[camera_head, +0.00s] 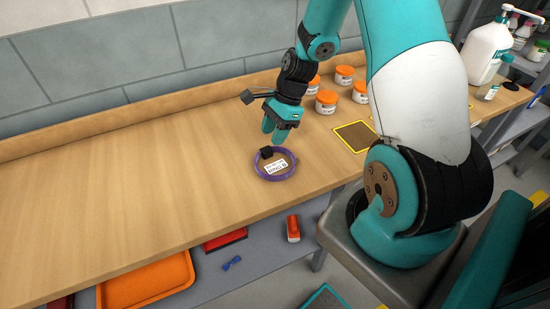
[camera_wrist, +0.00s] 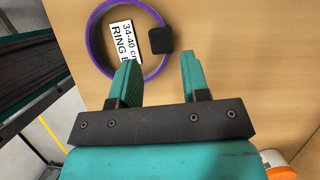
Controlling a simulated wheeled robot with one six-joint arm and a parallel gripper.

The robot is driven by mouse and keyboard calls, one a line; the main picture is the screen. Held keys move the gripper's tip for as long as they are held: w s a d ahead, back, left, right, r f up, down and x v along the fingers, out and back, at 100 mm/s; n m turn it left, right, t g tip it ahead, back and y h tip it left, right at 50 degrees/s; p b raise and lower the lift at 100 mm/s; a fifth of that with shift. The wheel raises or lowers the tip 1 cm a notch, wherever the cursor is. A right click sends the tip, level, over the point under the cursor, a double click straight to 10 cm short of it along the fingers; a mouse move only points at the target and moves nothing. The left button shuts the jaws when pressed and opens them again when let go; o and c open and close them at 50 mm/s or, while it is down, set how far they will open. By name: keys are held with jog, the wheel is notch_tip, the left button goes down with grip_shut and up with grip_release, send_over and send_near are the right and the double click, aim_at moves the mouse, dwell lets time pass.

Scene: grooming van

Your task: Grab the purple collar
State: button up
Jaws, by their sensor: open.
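The purple collar (camera_head: 259,171) is a ring lying on the wooden bench top near its front edge. It has a black block (camera_head: 266,152) on its rim and a white printed label (camera_head: 276,168) showing inside the ring. The wrist view shows the collar (camera_wrist: 93,58), with its black block (camera_wrist: 160,39) and part of the label text, "34-40 cm RING". My gripper (camera_head: 276,133) is above the bench, just behind the collar in the head view. Its two teal fingers (camera_wrist: 158,72) are apart and empty. In the wrist view the left finger overlaps the collar's lower rim.
Several orange-lidded white jars (camera_head: 326,101) stand behind and right of my gripper. A yellow-edged dark mat (camera_head: 355,136) lies to the right. The bench (camera_head: 130,170) is clear on the left. An orange tray (camera_head: 145,284) sits on the lower shelf.

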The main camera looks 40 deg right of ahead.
aim_at(267, 150)
jog(key=p+x, duration=0.1)
jog(key=x, duration=0.4)
jog(key=shift+f, duration=0.15)
jog(key=c, duration=0.7)
jog(key=shift+o, duration=0.2)
